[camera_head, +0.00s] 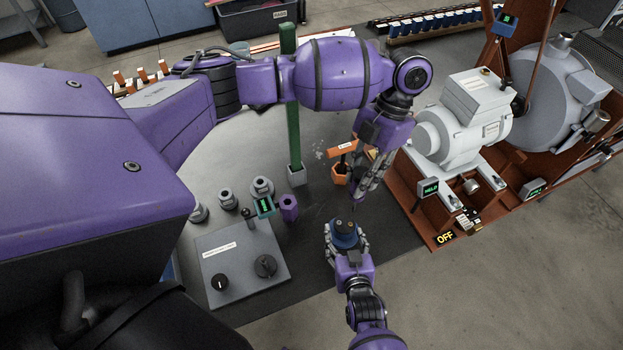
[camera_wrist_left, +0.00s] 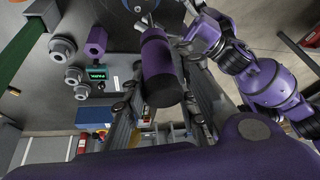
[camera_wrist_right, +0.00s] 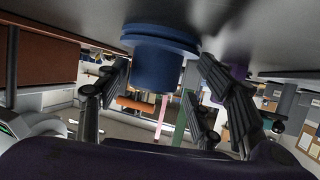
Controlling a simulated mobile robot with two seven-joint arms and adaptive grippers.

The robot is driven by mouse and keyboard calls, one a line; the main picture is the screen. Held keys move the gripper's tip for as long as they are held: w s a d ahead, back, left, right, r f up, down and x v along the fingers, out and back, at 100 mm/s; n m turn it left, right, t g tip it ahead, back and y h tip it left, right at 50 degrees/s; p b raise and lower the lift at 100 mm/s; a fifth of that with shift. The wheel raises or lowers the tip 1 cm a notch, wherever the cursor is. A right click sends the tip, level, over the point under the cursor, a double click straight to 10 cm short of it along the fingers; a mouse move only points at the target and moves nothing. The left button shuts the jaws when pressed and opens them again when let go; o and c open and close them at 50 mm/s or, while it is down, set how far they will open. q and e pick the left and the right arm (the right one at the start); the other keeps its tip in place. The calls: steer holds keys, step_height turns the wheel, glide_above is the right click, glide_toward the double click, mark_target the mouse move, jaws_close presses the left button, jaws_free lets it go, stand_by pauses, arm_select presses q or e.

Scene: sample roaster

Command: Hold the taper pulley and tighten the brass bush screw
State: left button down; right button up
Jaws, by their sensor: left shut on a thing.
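The taper pulley (camera_head: 344,236) is blue and stepped, with a dark top, at the right front of the grey bench. It also shows in the right wrist view (camera_wrist_right: 160,62). My right gripper (camera_head: 346,240) has its fingers on either side of the pulley, open, with small gaps beside it in the wrist view. My left gripper (camera_head: 364,190) is above, shut on a tool with a purple and black handle (camera_wrist_left: 158,68). The tool's thin shaft points down towards the pulley top. The brass bush screw cannot be made out, and whether the tip touches anything is unclear.
A green post (camera_head: 291,120) stands behind, beside an orange holder (camera_head: 341,177). A purple hexagonal piece (camera_head: 289,208), several grey stepped parts and a grey control box (camera_head: 242,268) are left of the pulley. A grey motor (camera_head: 463,125) on a brown frame is at the right.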

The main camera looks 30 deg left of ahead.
steer(key=shift+o, duration=1.3)
steer(key=shift+w+a+r, duration=0.1)
steer(key=v, duration=1.2)
